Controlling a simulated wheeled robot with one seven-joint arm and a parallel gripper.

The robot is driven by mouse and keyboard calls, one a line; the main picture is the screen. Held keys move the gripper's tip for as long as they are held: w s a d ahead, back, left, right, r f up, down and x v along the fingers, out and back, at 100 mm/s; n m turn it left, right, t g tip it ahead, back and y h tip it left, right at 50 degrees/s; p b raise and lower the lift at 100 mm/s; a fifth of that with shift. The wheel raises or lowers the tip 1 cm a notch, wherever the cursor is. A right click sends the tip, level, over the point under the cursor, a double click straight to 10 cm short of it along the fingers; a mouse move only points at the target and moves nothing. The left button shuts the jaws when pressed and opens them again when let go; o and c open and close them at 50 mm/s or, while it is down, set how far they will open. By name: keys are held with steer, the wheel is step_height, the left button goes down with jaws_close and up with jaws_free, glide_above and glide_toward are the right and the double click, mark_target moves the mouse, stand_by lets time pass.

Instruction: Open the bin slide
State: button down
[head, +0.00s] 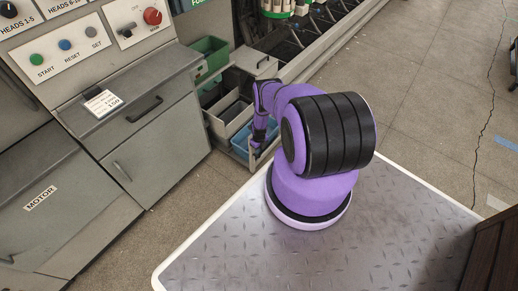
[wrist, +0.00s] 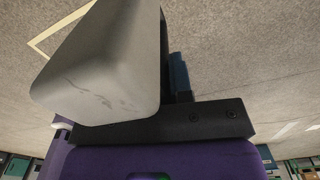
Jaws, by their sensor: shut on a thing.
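The bin slide (head: 238,157) is the low tray in the open bay of the machine, to the right of the grey cabinet doors. It bears a blue bin (head: 238,136) at its near end and a grey bin (head: 227,113) behind. My gripper (head: 255,150) points down at the slide's near end, beside the blue bin, and is shut on the slide's front part. My own arm hides much of the contact. In the wrist view a pale grey rounded block (wrist: 110,65) fills the upper left, close to the dark gripper body; what it belongs to is unclear.
A green bin (head: 211,55) and a lidded grey box (head: 256,62) sit farther back in the bay. A grey cabinet (head: 155,145) stands close on the left. Bare floor (head: 190,200) lies between the cabinet and my base.

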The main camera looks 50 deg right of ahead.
steer(key=shift+s+d, duration=0.25)
steer(key=shift+d, duration=0.1)
steer(key=c, duration=1.1)
jaws_free()
steer(key=shift+s, duration=0.1)
steer(key=shift+a, duration=0.1)
steer(key=shift+r, duration=0.5)
step_height(320, 180, up, 10)
steer(key=shift+f, duration=0.1)
